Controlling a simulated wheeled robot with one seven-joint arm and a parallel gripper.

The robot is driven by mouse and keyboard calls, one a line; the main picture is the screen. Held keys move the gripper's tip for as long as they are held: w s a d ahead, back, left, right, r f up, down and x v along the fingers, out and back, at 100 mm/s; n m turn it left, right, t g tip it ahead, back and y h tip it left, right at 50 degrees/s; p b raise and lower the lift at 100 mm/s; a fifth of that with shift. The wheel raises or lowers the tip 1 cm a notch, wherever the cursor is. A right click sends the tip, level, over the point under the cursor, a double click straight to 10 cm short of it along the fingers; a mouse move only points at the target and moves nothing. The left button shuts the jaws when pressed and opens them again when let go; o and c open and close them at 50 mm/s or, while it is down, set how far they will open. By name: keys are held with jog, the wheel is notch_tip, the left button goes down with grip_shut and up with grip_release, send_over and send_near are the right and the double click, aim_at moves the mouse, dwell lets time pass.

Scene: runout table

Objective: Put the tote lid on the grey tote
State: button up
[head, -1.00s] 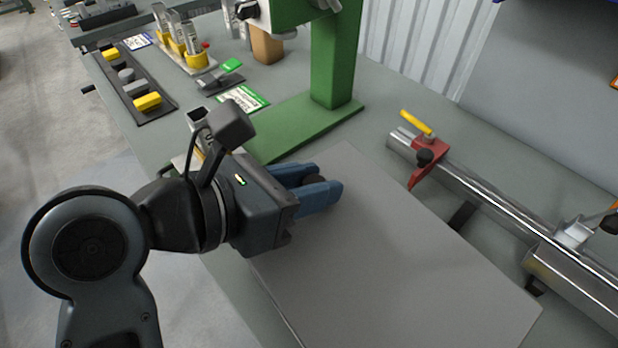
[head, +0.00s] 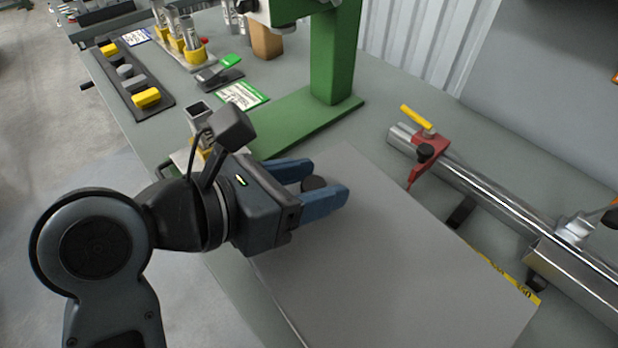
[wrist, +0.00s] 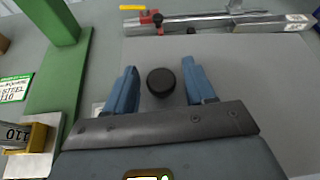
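The tote lid (head: 400,255) is a flat grey panel with a round black knob (head: 314,183). It lies level at the front of the table and also fills much of the wrist view (wrist: 240,85). My gripper (head: 330,180) is open, its two blue fingers on either side of the knob. In the wrist view the knob (wrist: 161,82) stands between the fingers with a gap on both sides. I cannot make out the grey tote; whatever is under the lid is hidden by it.
A green machine stand (head: 330,60) rises behind the lid. A metal rail (head: 480,190) with a red clamp (head: 427,158) runs along the right, beside a yellow scale strip (head: 522,287). A black tray (head: 132,85) of blocks sits far left.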

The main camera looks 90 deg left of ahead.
jog(key=shift+o, duration=0.4)
jog(key=v, duration=0.7)
jog(key=shift+s+d+r+b, duration=0.2)
jog(key=shift+s+d+b, duration=0.05)
jog(key=shift+b, duration=0.15)
